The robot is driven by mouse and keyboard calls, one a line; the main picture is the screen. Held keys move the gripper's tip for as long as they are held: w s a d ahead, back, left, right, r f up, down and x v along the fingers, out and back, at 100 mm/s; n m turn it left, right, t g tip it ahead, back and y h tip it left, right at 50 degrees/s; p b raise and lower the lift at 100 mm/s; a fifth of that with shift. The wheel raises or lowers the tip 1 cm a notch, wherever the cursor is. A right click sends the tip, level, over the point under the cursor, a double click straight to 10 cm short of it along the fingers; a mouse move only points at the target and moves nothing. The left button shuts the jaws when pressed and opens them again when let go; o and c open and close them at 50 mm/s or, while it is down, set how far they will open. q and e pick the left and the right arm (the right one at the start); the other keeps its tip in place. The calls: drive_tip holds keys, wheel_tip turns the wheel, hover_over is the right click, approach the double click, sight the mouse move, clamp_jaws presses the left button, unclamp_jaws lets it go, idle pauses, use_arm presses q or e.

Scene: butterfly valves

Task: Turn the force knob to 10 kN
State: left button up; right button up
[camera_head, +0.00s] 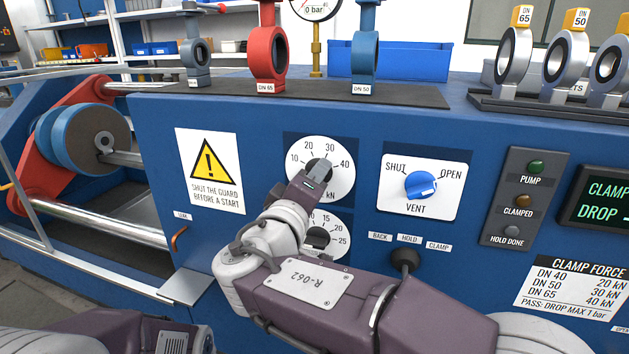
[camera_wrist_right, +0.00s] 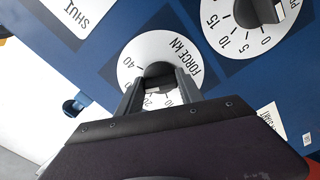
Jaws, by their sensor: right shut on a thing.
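The force knob is a dark knob on a round white dial (camera_head: 340,150) marked 10, 20, 30, 40 and kN. In the right wrist view the dial reads FORCE KN and the knob (camera_wrist_right: 158,70) sits between my fingers. My right gripper (camera_head: 316,175) is shut on this knob, in front of the dial's lower part. It also shows in the right wrist view (camera_wrist_right: 160,88). The gripper hides most of the knob, so I cannot tell which number it points to. My left gripper is not in view; only part of my left arm shows at lower left.
A second dial (camera_head: 341,222) with a dark knob is just below, partly behind my right arm. A blue vent knob (camera_head: 421,185) and a black lever knob (camera_head: 405,258) are to the right. Valves (camera_head: 267,55) stand on the bench top. A warning sign is left.

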drive_tip(key=n+p, duration=0.4)
drive_tip(key=n, duration=0.2)
drive_tip(key=n+p, duration=0.4)
drive_tip(key=n, duration=0.2)
drive_tip(key=n+p, duration=0.4)
drive_tip(key=n, duration=0.2)
drive_tip(key=shift+a+r+n, duration=0.1)
drive_tip(key=shift+r+n, duration=0.15)
drive_tip(key=shift+n, duration=0.15)
drive_tip(key=o, duration=1.4)
